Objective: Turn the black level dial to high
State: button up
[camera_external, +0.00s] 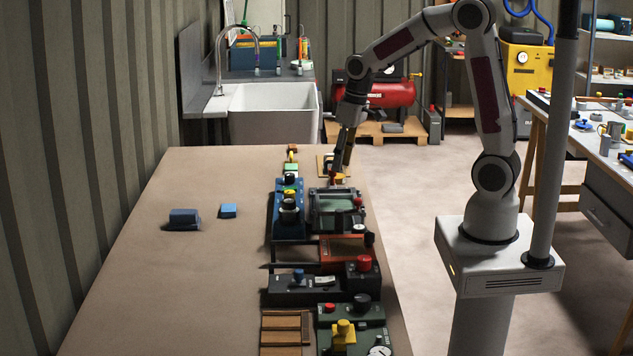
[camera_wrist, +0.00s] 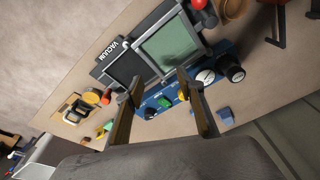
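Several black knobs show, and I cannot tell which is the level dial. In the wrist view the blue panel (camera_wrist: 217,88) carries a large black knob (camera_wrist: 236,73) at right and a small black knob (camera_wrist: 150,113) at left. Another black knob (camera_external: 361,302) is on the green box at the front. My gripper (camera_external: 342,170) is above the far end of the bench; in the wrist view its fingers (camera_wrist: 160,84) are apart, with nothing between them.
A "VACUUM" unit with a green window (camera_wrist: 167,47) lies beside the blue panel. An orange-red box (camera_external: 342,249), a dark box with a red button (camera_external: 364,263) and the green box (camera_external: 373,315) stand nearer. Two blue blocks (camera_external: 184,216) (camera_external: 228,210) lie left. The bench's left side is mostly clear.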

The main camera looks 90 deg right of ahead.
jog(key=w+d+f, duration=0.5)
jog(key=w+d, duration=0.2)
jog(key=d, duration=0.3)
jog(key=t+h, duration=0.1)
jog(key=t, duration=0.1)
send_near(291, 174)
jog(key=f, duration=0.1)
jog(key=shift+w+a+f+n, duration=0.1)
jog(key=shift+w+f+n, duration=0.05)
jog(key=shift+w+n, duration=0.25)
jog(key=shift+f, duration=0.15)
jog(key=shift+x, duration=3.7)
grip_shut()
